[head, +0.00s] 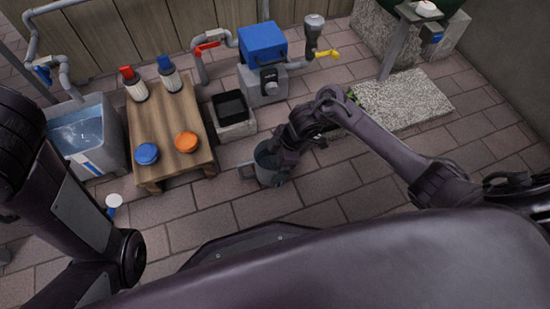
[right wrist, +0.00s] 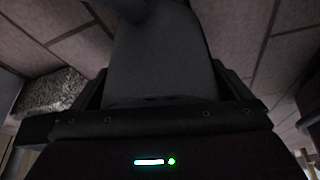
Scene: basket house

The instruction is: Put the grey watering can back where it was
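The grey watering can (head: 267,174) is in the middle of the head view, over the brick paving in front of the low table's right side. Its open top faces up and a handle or spout sticks out to the left. My right gripper (head: 279,163) is at the can's right side. In the right wrist view the can's grey body (right wrist: 160,55) fills the space between my two fingers, which close on it from both sides. I cannot tell whether the can touches the ground. My left arm shows at the left, but its gripper is out of view.
A wooden table (head: 180,164) holds blue and orange lids and two bottles. A water tub (head: 92,135) stands left of it. A stone block with a black basin (head: 232,119), a blue-topped pump box (head: 262,70) and a pebbled slab (head: 405,102) are behind. Paving right of the can is clear.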

